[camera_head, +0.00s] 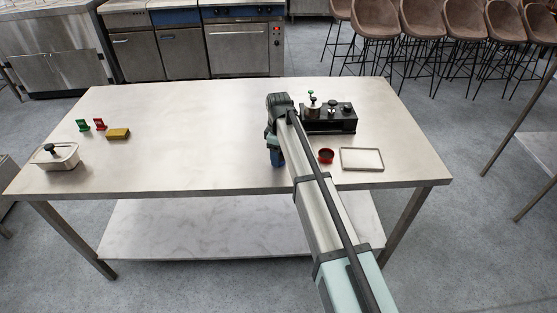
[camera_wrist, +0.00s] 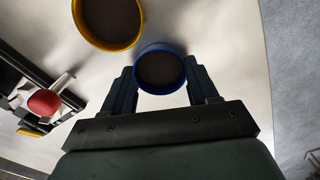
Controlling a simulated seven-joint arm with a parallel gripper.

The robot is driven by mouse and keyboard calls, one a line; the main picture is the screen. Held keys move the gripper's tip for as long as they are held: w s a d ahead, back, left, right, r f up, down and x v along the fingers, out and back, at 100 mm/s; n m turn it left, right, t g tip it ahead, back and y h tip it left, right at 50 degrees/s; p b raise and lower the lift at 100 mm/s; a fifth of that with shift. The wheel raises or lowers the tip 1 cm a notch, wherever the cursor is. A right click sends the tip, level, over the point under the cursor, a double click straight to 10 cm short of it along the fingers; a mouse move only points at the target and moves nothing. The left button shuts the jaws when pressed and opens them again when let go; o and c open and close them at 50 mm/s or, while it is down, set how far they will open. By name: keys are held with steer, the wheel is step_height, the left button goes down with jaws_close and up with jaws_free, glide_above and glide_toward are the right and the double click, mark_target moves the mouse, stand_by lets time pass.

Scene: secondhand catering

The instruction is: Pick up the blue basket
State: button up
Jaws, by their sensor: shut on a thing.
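The blue basket (camera_wrist: 160,68) is round, with a blue rim and a dark inside, and sits between the two fingers of my gripper (camera_wrist: 161,82) in the wrist view. The fingers press on it from left and right. In the head view my gripper (camera_head: 274,146) points down over the front middle of the steel table, and a bit of the blue basket (camera_head: 278,158) shows below it. The arm hides part of it. I cannot tell whether the basket touches the table.
A yellow-rimmed basket (camera_wrist: 108,22) is close by in the wrist view. A red basket (camera_head: 326,156), a shallow tray (camera_head: 361,159) and a black station (camera_head: 329,120) stand right of my gripper. A yellow block (camera_head: 118,134) and a pale container (camera_head: 55,158) are at left. The table's middle left is clear.

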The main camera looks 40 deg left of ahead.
steer(key=c, duration=0.4)
steer(key=shift+r, duration=0.1)
